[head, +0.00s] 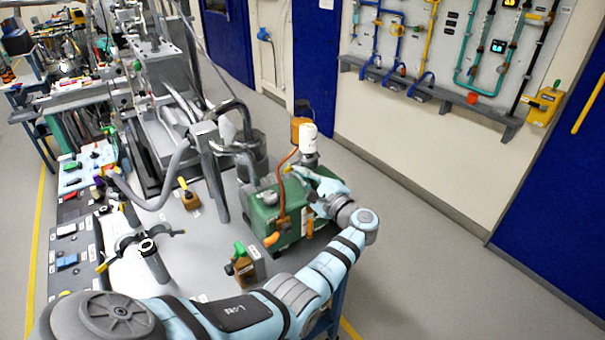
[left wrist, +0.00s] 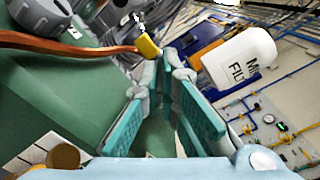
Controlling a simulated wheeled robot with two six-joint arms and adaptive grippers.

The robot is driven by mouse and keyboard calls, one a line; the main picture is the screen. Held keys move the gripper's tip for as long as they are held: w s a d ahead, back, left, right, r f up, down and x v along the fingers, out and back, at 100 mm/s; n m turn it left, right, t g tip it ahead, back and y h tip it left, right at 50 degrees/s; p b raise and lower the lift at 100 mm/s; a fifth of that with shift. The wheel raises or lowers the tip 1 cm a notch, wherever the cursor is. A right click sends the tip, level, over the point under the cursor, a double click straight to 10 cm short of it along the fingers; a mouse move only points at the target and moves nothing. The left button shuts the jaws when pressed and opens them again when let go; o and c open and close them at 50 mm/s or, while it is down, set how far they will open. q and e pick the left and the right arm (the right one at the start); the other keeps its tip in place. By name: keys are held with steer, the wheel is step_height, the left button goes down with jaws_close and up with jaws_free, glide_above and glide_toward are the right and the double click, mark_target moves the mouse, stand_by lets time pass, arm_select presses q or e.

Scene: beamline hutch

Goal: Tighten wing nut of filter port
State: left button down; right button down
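The white filter canister (head: 309,138) stands upright above the green pump box (head: 262,218) in the head view. It shows large and tilted in the left wrist view (left wrist: 240,58), with black lettering. A small yellow piece (left wrist: 147,46) by the orange hose may be the wing nut; I cannot tell for sure. My left gripper (head: 297,174) is over the pump, just below the canister. In the left wrist view its teal fingers (left wrist: 163,68) are apart with a narrow gap, their tips close to the yellow piece. Contact is unclear. My right gripper is not in view.
An orange hose (head: 281,195) runs along the pump. Grey pipes (head: 232,150) stand to its left. The floor (head: 440,240) to the right is clear, up to the wall with a pipe panel (head: 450,45).

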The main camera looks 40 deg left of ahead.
arm_select(q)
steer(key=shift+f, duration=0.2)
steer(key=c, duration=2.1)
jaws_free()
steer(key=shift+d+r, duration=0.1)
steer(key=v, duration=1.2)
